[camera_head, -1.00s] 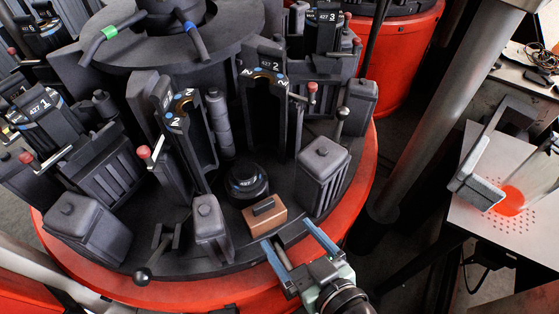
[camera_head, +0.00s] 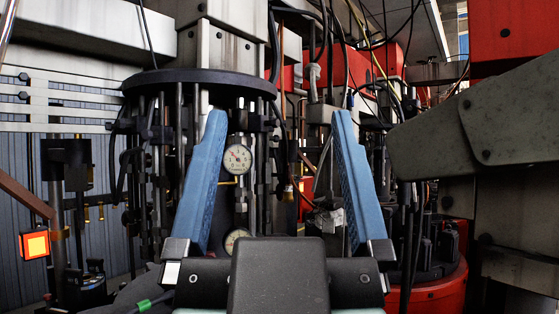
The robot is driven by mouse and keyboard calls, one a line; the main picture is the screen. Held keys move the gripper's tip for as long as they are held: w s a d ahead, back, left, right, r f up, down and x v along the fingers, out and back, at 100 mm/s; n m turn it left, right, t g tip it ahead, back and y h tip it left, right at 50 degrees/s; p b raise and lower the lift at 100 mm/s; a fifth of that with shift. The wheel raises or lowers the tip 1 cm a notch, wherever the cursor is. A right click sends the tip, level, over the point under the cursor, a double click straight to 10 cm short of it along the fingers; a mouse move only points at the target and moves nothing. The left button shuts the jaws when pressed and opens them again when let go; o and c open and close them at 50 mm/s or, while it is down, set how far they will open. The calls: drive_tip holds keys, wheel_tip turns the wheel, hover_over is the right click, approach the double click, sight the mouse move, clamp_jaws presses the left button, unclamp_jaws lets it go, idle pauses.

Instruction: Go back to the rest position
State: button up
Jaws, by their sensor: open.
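My gripper (camera_head: 280,125) is large and close in the middle of the head view. Its two blue fingers point up and stand wide apart. Nothing is held between them. Behind the gap I see a dark column with rods and a round white gauge (camera_head: 237,159). A second gauge (camera_head: 236,239) is partly hidden low down behind my gripper. The mould table is mostly out of view; a green-tipped handle (camera_head: 150,302) shows at the lower left edge.
A dark round plate (camera_head: 200,82) with hanging rods stands behind my gripper. A lit orange lamp (camera_head: 35,244) is at the left. A red round base (camera_head: 435,288) is at the lower right. Cables hang at the upper right. Large grey machine parts fill the right side.

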wheel_tip(320, 180, up, 6)
drive_tip(key=p, duration=0.5)
drive_tip(key=shift+w+f+p, duration=0.1)
drive_tip(key=shift+f+p, duration=0.05)
drive_tip(key=shift+p, duration=0.25)
